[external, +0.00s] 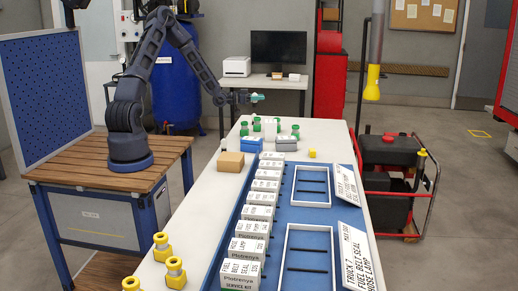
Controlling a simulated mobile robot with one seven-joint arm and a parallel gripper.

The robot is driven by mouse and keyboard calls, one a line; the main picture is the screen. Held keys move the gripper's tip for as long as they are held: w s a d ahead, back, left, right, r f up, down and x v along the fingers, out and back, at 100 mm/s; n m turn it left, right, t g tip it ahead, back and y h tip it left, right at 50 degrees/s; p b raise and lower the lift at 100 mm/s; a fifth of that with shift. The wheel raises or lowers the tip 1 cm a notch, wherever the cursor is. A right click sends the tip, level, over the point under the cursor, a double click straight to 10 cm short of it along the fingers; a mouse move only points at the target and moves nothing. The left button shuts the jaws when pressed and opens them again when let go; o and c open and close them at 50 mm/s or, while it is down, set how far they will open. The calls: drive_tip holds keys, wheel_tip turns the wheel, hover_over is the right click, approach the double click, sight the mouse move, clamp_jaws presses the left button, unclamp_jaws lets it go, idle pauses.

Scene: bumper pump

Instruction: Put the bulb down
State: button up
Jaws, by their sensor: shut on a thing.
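My gripper (248,98) is above the far end of the long white table (206,218). It is shut on a small pale-green thing (258,97), which I take to be the bulb. The bulb is held roughly level, well clear of the tabletop. It is too small here to make out its shape or how the fingers sit on it.
Green spool-like parts (244,129) stand below my gripper, near a blue box (251,145) and a grey box (284,144). A cardboard box (231,162), a row of white labelled boxes (240,273) and white-framed trays (308,266) lie closer. Bare tabletop shows along the left edge.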

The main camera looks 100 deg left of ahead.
drive_tip(key=w+d+r+m+h, duration=0.2)
drive_tip(key=w+d+r+h, duration=0.1)
drive_tip(key=w, duration=0.6)
drive_tip(key=w+d+r+m+h, duration=0.2)
drive_tip(key=w+d+r+h, duration=0.15)
drive_tip(key=w, duration=0.55)
hover_over(290, 138)
drive_tip(key=shift+t+y, duration=0.3)
drive_tip(key=shift+y, duration=0.15)
wheel_tip(290, 138, down, 21)
drive_tip(key=shift+d+r, duration=0.1)
drive_tip(key=o, duration=0.9)
drive_tip(key=shift+w, duration=0.1)
drive_tip(key=shift+o, duration=0.2)
